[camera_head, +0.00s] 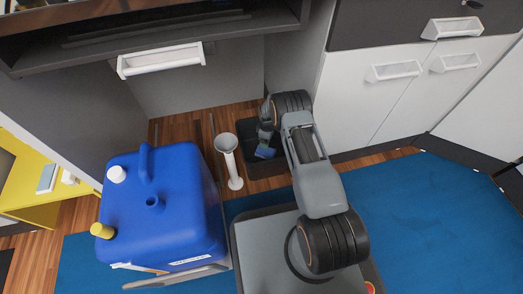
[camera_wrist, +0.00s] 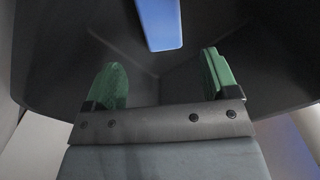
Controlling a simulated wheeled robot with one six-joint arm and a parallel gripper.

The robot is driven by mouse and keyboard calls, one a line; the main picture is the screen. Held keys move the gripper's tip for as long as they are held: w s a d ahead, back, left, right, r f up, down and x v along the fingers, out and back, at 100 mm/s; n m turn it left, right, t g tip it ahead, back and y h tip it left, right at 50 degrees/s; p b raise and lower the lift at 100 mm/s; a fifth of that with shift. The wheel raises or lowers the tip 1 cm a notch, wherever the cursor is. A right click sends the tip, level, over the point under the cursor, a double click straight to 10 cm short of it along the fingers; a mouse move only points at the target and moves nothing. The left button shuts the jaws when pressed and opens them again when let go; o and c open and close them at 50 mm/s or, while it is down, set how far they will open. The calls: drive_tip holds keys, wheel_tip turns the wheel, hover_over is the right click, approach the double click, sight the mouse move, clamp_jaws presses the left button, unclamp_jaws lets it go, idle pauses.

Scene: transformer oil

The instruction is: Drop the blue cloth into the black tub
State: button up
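The black tub (camera_head: 255,168) stands on the wood floor below the cabinets. The blue cloth (camera_head: 265,152) lies inside the tub, partly hidden by my arm. In the wrist view the cloth (camera_wrist: 160,22) shows as a blue strip at the top edge, beyond the fingertips and apart from them. My gripper (camera_wrist: 164,78) points down into the tub, with its two green fingers wide apart and nothing between them. The dark walls of the tub (camera_wrist: 55,60) surround it. In the head view my gripper (camera_head: 266,137) is above the cloth.
A white funnel-like stand (camera_head: 231,165) is just left of the tub. A large blue oil can (camera_head: 165,205) with white and yellow caps stands further left. White cabinets (camera_head: 385,75) with handles rise behind on the right. The blue mat (camera_head: 420,215) at right is clear.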

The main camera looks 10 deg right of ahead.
drive_tip(key=shift+o, duration=1)
wheel_tip(320, 180, up, 14)
drive_tip(key=p, duration=0.6)
drive_tip(key=shift+f, duration=0.15)
